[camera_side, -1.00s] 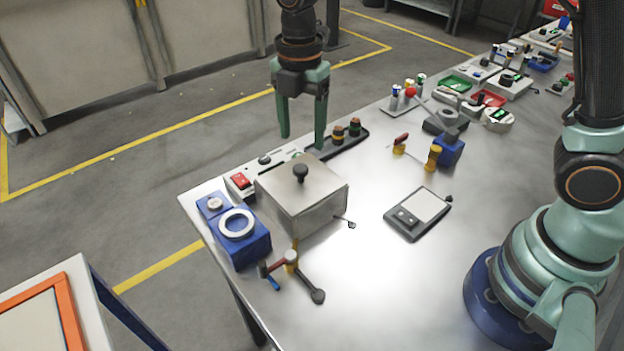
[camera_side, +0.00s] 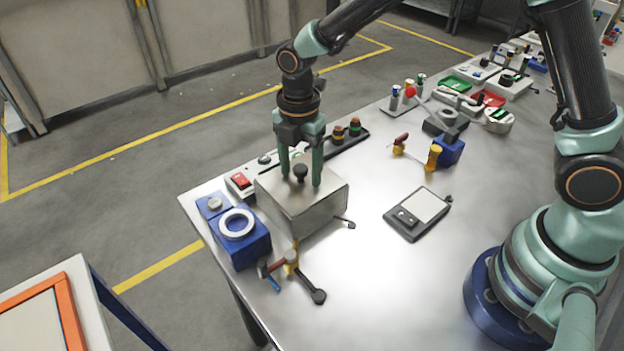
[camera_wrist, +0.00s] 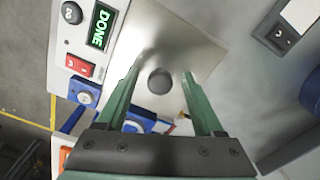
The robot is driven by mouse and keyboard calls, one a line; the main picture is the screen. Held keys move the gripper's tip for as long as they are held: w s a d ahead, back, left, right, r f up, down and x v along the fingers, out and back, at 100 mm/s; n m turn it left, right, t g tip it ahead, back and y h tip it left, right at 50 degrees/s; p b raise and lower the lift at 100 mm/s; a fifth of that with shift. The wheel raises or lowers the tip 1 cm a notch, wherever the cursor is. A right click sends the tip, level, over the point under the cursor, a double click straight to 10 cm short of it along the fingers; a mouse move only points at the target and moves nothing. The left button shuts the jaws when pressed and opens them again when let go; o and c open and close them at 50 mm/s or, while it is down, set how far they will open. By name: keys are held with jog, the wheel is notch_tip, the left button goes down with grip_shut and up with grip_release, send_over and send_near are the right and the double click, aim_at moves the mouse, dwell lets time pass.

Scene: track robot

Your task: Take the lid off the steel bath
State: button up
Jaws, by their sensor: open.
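The steel bath (camera_side: 315,211) is a square metal box near the table's far left corner. Its flat steel lid (camera_side: 272,189) lies on top, with a round black knob (camera_side: 300,172) at the middle. In the wrist view the lid (camera_wrist: 185,40) fills the centre, and its knob (camera_wrist: 160,81) shows just beyond and between the fingers. My gripper (camera_side: 300,184) points down over the lid, one finger on each side of the knob. It is open, and in the side view I see a gap on both sides of the knob.
Behind the bath is a control panel with a red switch (camera_side: 240,181) and a lit "DONE" display (camera_wrist: 101,26). A blue box with a white ring (camera_side: 237,224) stands to the left.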

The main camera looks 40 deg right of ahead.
grip_shut()
jog(key=shift+r, duration=0.2)
